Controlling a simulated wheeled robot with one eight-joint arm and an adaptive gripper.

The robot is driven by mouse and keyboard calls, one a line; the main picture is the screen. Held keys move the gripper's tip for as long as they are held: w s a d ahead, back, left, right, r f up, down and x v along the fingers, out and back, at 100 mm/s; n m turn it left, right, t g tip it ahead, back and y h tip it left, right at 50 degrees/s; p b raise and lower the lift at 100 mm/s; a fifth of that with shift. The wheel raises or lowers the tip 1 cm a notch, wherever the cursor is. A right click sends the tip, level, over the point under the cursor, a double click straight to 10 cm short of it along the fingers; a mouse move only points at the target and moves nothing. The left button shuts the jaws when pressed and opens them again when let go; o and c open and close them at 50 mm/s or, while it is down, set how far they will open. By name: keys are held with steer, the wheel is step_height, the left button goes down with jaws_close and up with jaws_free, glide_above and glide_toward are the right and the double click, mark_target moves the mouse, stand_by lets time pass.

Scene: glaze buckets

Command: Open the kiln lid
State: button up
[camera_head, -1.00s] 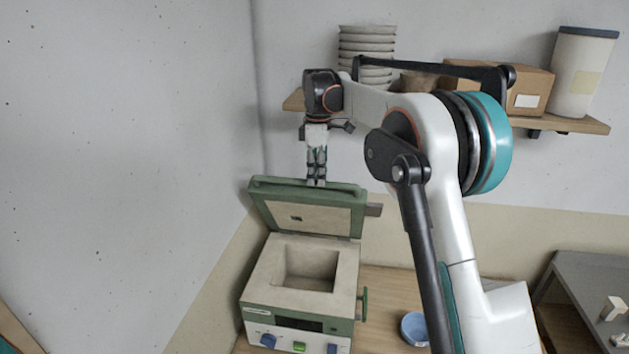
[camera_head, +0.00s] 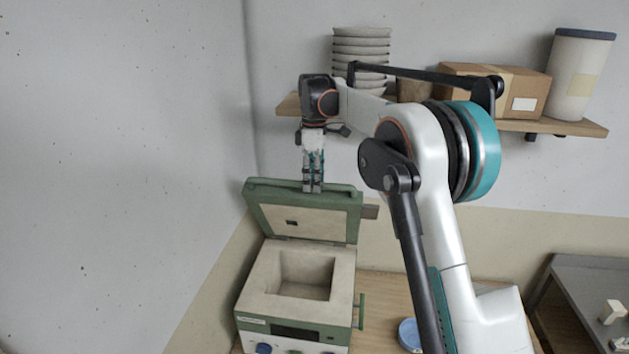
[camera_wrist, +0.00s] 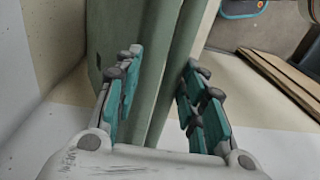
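The kiln (camera_head: 257,277) stands on the table with its square chamber (camera_head: 303,276) in view. Its green-edged lid (camera_head: 276,223) is raised, standing up at the back and leaning slightly, with its pale inner face showing. My gripper (camera_head: 313,189) points down at the lid's top edge, by the green handle bar. In the wrist view, the spread fingers of my gripper (camera_wrist: 162,75) stand on either side of the green lid and bar (camera_wrist: 170,70). A gap remains between the fingers; firm contact cannot be told.
A wall shelf (camera_head: 560,127) behind holds stacked bowls (camera_head: 361,48), cardboard boxes (camera_head: 490,85) and a tall white container (camera_head: 578,75). A blue round dish (camera_head: 409,333) is right of the kiln. A grey table (camera_head: 590,290) stands far right. The left wall is close.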

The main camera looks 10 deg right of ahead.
step_height(320, 180, up, 11)
steer(key=shift+w+d+r, duration=0.2)
steer(key=shift+w, duration=0.1)
stand_by(0.4)
